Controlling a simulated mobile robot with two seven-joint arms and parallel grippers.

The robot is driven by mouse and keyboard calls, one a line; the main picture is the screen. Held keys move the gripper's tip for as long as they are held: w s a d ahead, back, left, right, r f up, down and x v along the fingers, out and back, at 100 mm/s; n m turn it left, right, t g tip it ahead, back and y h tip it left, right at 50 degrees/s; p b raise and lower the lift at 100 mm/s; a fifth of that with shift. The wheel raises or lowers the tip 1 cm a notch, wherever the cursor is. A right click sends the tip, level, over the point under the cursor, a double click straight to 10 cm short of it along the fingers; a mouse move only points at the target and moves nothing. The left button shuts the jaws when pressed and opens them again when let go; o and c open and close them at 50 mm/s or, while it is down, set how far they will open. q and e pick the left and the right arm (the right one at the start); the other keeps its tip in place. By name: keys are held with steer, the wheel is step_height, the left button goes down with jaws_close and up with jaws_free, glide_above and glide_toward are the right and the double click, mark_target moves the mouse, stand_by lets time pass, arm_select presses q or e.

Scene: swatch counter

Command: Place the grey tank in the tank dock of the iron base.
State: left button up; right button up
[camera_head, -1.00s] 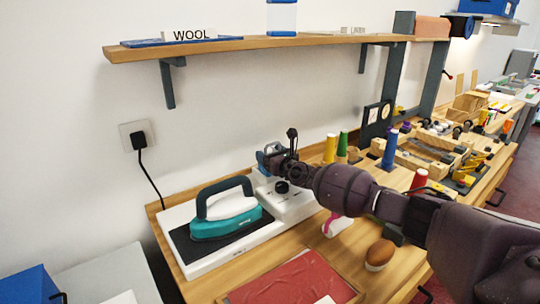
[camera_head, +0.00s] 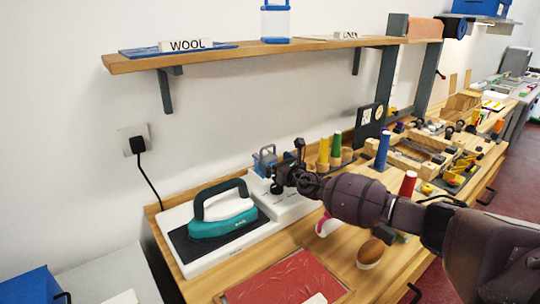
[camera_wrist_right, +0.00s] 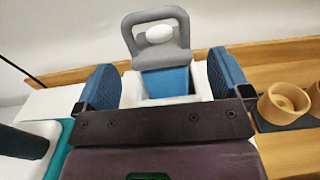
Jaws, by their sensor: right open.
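The grey tank (camera_head: 265,160), with a looped handle and a blue lower part, stands upright at the far end of the white iron base (camera_head: 282,212). In the right wrist view the tank (camera_wrist_right: 160,54) has a white cap, and its blue lower part sits between the white walls of the tank dock (camera_wrist_right: 203,82). I cannot tell how deep it sits. My right gripper (camera_head: 277,178) is just to the right of the tank. In the right wrist view my gripper (camera_wrist_right: 166,80) is open, with blue pads apart on either side of the dock. My left gripper is not in view.
A teal iron (camera_head: 222,213) rests on the base's left part. A red cloth (camera_head: 285,280) and a brown-and-white egg-shaped object (camera_head: 370,253) lie in front. Coloured thread cones (camera_head: 336,148) stand to the right. A wooden shelf (camera_head: 260,48) hangs above.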

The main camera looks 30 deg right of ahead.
steer(key=s, duration=0.3)
steer(key=s+p, duration=0.1)
steer(key=s, duration=0.1)
steer(key=shift+d, duration=0.4)
steer(key=shift+s, duration=0.5)
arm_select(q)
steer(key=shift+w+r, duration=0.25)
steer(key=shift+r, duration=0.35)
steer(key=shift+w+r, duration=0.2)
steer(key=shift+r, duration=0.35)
arm_select(e)
steer(key=shift+s, duration=0.1)
steer(key=shift+f, duration=0.1)
